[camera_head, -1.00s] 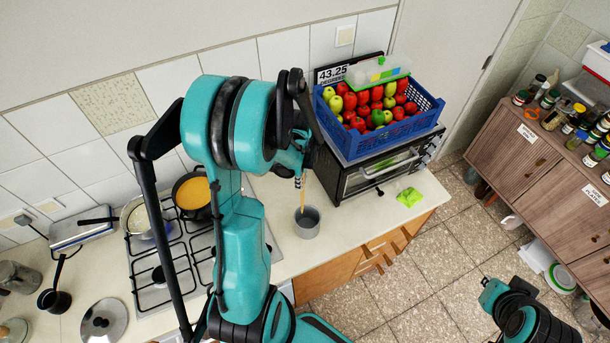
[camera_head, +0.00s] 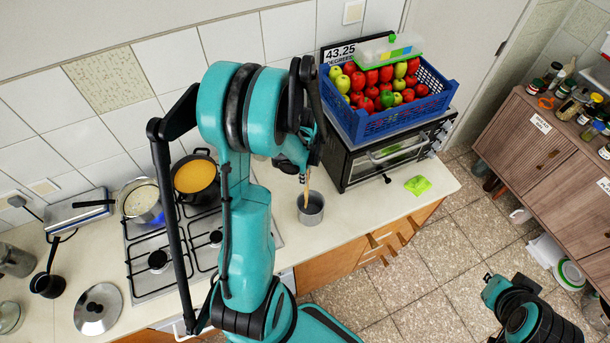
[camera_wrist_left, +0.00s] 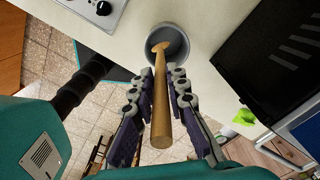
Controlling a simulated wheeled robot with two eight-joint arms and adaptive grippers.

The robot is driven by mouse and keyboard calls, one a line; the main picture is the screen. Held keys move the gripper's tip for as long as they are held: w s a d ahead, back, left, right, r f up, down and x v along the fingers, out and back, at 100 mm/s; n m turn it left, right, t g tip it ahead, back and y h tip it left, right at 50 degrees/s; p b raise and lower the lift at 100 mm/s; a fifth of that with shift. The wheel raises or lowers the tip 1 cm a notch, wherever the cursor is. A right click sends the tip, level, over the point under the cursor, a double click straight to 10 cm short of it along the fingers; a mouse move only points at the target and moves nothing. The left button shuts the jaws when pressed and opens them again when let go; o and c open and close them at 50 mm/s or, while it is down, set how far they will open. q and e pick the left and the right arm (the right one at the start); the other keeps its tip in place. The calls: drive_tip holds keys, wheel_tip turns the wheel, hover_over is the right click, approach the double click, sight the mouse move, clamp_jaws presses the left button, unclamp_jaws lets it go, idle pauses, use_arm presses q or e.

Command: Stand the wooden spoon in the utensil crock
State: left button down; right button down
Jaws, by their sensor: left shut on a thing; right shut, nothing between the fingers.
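The wooden spoon (camera_wrist_left: 161,115) is held between the fingers of my left gripper (camera_wrist_left: 160,85), which is shut on it. The spoon also shows in the head view (camera_head: 307,188), roughly upright below the gripper. The grey utensil crock (camera_head: 313,215) stands on the counter; its rim shows in the wrist view (camera_wrist_left: 184,50). The spoon's far end overlaps the crock's opening in both views. I cannot tell whether it touches the bottom. My right gripper (camera_head: 489,281) is shut and empty at the lower right, over the floor, far from the crock.
A black toaster oven (camera_head: 360,172) stands right of the crock, carrying a blue crate (camera_head: 400,121) of apples. A green cloth (camera_head: 418,185) lies near the counter edge. A hob (camera_head: 150,285) with a pan of orange food (camera_head: 195,176) is to the left.

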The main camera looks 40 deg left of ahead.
sight(305, 189)
use_arm(q)
wheel_tip(305, 189, down, 8)
drive_tip(key=b, duration=0.7)
drive_tip(key=shift+r, duration=0.25)
drive_tip(key=shift+f, duration=0.1)
drive_tip(key=shift+f+b, duration=0.35)
drive_tip(key=shift+b, duration=0.25)
drive_tip(key=c, duration=1.9)
unclamp_jaws()
drive_tip(key=o, duration=0.5)
drive_tip(key=shift+r, duration=0.15)
wheel_tip(305, 189, up, 12)
drive_tip(key=shift+s+f, duration=0.1)
